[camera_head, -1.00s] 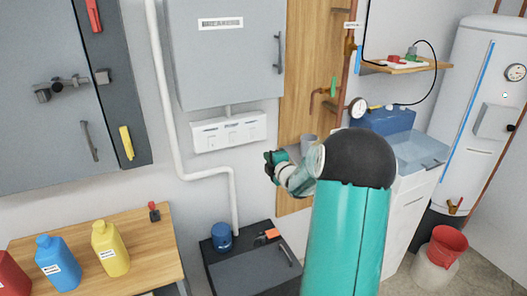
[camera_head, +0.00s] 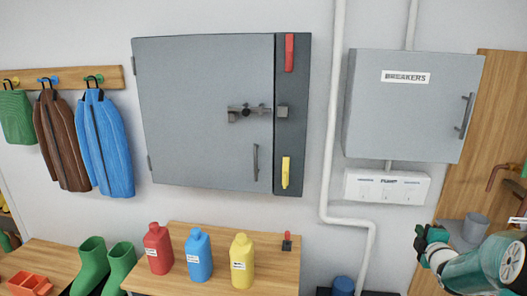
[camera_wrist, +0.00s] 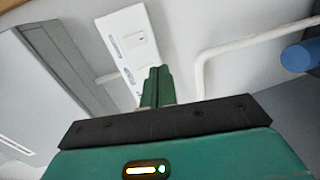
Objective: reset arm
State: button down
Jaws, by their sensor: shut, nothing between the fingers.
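My gripper (camera_head: 424,240) is at the lower right of the head view, at the end of my teal and white arm. It is in front of the wall below the breakers cabinet (camera_head: 405,115) and apart from it. In the wrist view my gripper (camera_wrist: 157,74) shows two green fingers pressed together with nothing between them. Beyond the fingertips is the white switch panel (camera_wrist: 124,45), which also shows in the head view (camera_head: 386,187). Most of my arm is outside the head view.
A white pipe (camera_head: 331,130) runs down the wall. A wooden bench (camera_head: 270,262) carries red, blue and yellow bottles. A large grey cabinet (camera_head: 200,110) hangs above it. Coats hang at left near green boots (camera_head: 119,265). A blue canister (camera_head: 342,285) stands low near my gripper.

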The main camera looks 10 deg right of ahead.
jog(key=s+a+r+m+g, duration=0.2)
jog(key=s+a+r+m, duration=0.15)
jog(key=a, duration=0.65)
jog(key=s+a+r+m+g, duration=0.25)
jog(key=a+r+m, duration=0.2)
jog(key=a, duration=0.55)
jog(key=s+a+f+m+g+y, duration=0.1)
jog(key=s+a+m+g+y, duration=0.3)
jog(key=s+a, duration=1.5)
jog(key=shift+s+m+g+y, duration=0.3)
jog(key=shift+s+m+g, duration=0.45)
jog(key=shift+m, duration=0.35)
jog(key=shift+a, duration=0.1)
